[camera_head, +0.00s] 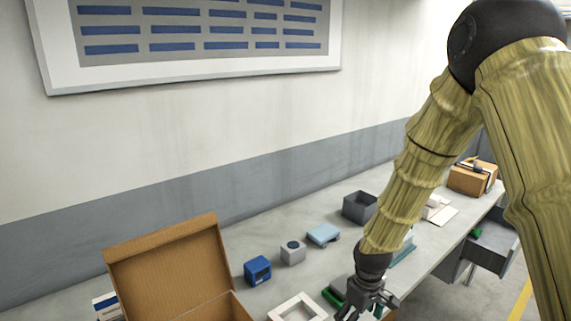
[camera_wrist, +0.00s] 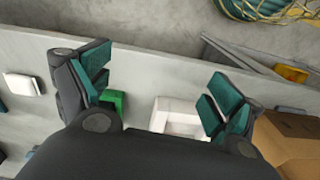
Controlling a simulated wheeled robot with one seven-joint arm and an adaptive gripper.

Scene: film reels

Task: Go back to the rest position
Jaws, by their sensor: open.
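My gripper (camera_head: 366,304) hangs over the front part of the grey table (camera_head: 233,246), at the end of my yellow-sleeved arm. Its fingers are spread and empty in the wrist view (camera_wrist: 157,90). Below and between the fingers, the wrist view shows a green piece (camera_wrist: 112,101) near the left finger and a white square frame (camera_wrist: 178,117) near the right one. The white frame (camera_head: 297,307) also lies left of my gripper in the head view. Nothing is visibly held.
An open cardboard box (camera_head: 168,262) stands at the left. A blue block (camera_head: 257,270), a grey block (camera_head: 292,251), a light-blue item (camera_head: 323,234) and a dark grey bin (camera_head: 359,207) stand behind my gripper. A brown box (camera_head: 470,180) is at the far right, above an open drawer (camera_head: 492,240).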

